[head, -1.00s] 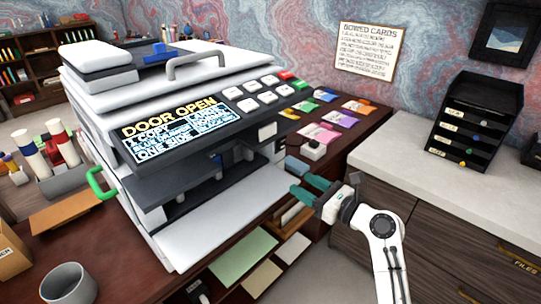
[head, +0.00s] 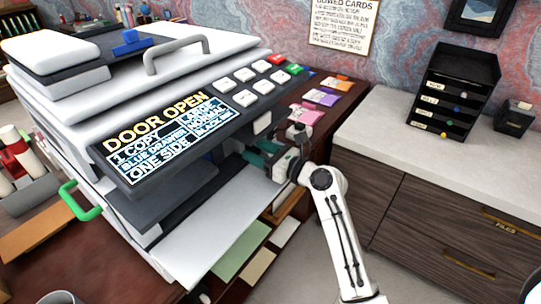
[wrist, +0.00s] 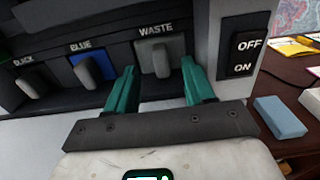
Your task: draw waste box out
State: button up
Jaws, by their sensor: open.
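In the head view my gripper (head: 262,154) reaches into the right end of the open copier (head: 225,215), and the waste box is hidden there. The copier display (head: 165,135) reads "DOOR OPEN".
An OFF/ON switch (wrist: 245,54) is on the pale panel just right of the waste box. A light blue block (wrist: 280,117) lies on the desk further right. The lowered white door lies below my gripper. Coloured cards (head: 322,97) lie behind.

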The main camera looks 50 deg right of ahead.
jog(key=shift+w+a, duration=0.1)
jog(key=shift+w, duration=2.45)
grip_shut()
jog(key=shift+s, duration=0.15)
jog(key=s+d+p, duration=0.1)
jog(key=s+p, duration=0.7)
jog(key=s, duration=2.2)
jog(key=shift+s, duration=0.35)
dwell(0.5)
